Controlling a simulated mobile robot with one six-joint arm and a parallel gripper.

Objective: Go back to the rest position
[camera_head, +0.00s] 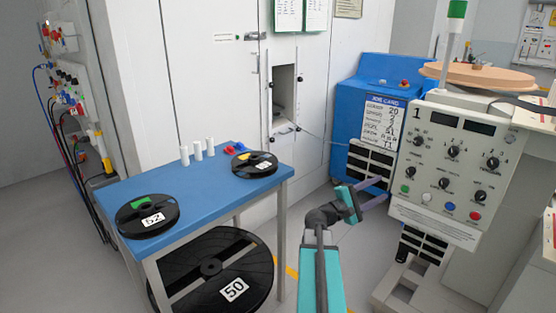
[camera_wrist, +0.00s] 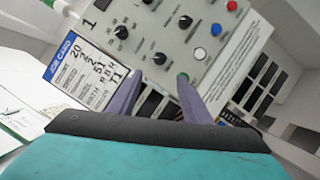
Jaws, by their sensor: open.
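My gripper (camera_head: 384,189) is at the end of my teal arm, right of centre in the head view. It is raised in front of the grey control panel (camera_head: 447,165) marked 1. Its two purple fingers are apart with nothing between them. In the wrist view my gripper (camera_wrist: 160,86) is open too, with the panel (camera_wrist: 205,40) and its knobs and coloured buttons beyond the fingertips. The job card (camera_wrist: 88,75) shows left of the fingers there, and hangs on the blue machine (camera_head: 356,90) in the head view. I cannot tell if a finger touches anything.
A blue-topped table (camera_head: 205,190) stands left of my arm. It bears a black reel marked 52 (camera_head: 135,222), a smaller black reel (camera_head: 268,168) and white cylinders (camera_head: 197,150). A large reel marked 50 (camera_head: 192,285) stands below. Some floor (camera_head: 325,240) between table and panel is clear.

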